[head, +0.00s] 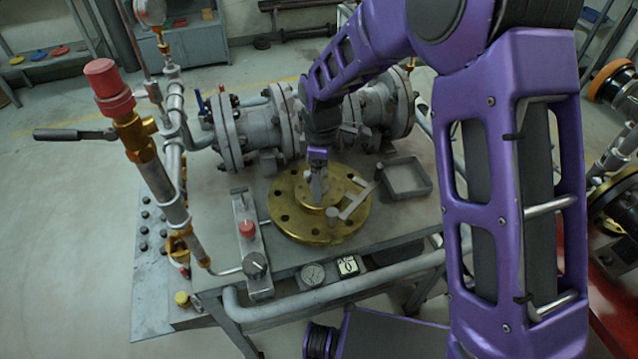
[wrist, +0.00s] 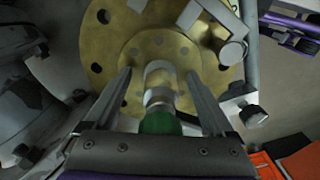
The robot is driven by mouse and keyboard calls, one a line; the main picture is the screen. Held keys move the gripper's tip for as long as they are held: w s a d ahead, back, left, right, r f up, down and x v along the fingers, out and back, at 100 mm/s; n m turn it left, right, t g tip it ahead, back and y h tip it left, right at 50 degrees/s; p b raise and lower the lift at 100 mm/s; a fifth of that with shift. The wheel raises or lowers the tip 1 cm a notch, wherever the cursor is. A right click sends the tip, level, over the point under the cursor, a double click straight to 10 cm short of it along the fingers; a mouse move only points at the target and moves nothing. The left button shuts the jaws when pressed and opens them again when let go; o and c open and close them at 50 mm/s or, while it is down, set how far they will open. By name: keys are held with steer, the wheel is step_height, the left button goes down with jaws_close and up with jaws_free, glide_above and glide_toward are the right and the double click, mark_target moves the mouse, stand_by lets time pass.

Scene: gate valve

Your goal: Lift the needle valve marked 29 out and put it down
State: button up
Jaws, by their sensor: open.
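My gripper (head: 318,195) points down over the round brass flange (head: 290,222) on the bench. In the wrist view its two fingers (wrist: 159,76) are apart, one on each side of a short pale metal cylinder (wrist: 160,84) with a green end (wrist: 160,123). This looks like the needle valve; no number 29 is readable on it. I cannot tell whether the fingers touch it. It stands over the middle of the flange, which also shows in the wrist view (wrist: 105,48). In the head view my gripper largely hides it.
A grey T-shaped piece (head: 352,207) lies over the flange's right side. A square, empty-looking grey tray (head: 405,178) is to the right. A block with a red knob (head: 247,228) is to the left. Large grey flanged pipes (head: 255,130) stand behind. A tall red-capped valve (head: 108,85) rises at left.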

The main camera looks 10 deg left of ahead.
jaws_close()
stand_by(0.5)
steer(key=shift+r+p, duration=0.4)
steer(key=shift+r, duration=6.8)
